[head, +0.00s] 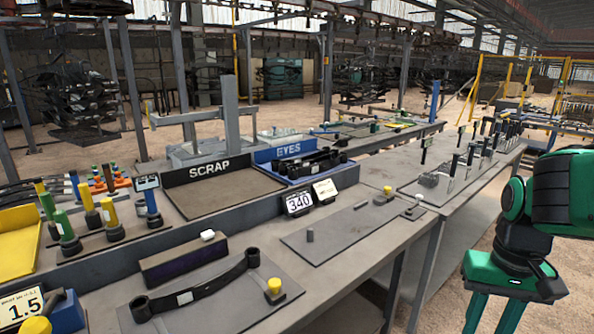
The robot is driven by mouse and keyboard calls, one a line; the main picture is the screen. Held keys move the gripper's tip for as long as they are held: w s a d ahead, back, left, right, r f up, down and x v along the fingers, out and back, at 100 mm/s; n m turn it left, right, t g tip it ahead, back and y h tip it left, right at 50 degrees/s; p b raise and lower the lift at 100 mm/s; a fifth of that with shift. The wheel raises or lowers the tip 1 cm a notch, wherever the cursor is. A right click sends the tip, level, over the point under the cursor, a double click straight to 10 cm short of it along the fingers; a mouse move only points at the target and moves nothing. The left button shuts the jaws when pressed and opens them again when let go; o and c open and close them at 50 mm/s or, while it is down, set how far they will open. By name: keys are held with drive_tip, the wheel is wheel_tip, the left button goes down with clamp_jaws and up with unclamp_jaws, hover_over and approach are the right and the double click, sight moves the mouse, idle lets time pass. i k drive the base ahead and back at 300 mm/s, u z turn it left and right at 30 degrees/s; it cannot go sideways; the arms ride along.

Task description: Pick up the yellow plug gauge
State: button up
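Several plug gauges with coloured handles and dark round bases stand upright at the left of the bench. A yellow one (108,213) stands in front of another yellow one (90,208). A third yellow handle (46,203) rises behind a green gauge (65,230). A blue gauge (152,207) stands to their right. I cannot tell which yellow one is meant. My gripper (494,318) hangs at the lower right, far from the gauges and beyond the bench's edge. Its green fingers are apart with nothing seen between them; their ends reach the frame's bottom edge.
A black spring leaf (195,288) with eyed ends lies on a front plate, beside a yellow-topped knob (274,290). Behind are a SCRAP tray (225,190) and a blue EYES bin (325,178). A plate (350,232) at centre right is mostly clear.

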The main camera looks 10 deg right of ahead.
sight(113, 225)
drive_tip(key=z, duration=0.05)
drive_tip(key=i, duration=0.95)
drive_tip(key=u, duration=1.55)
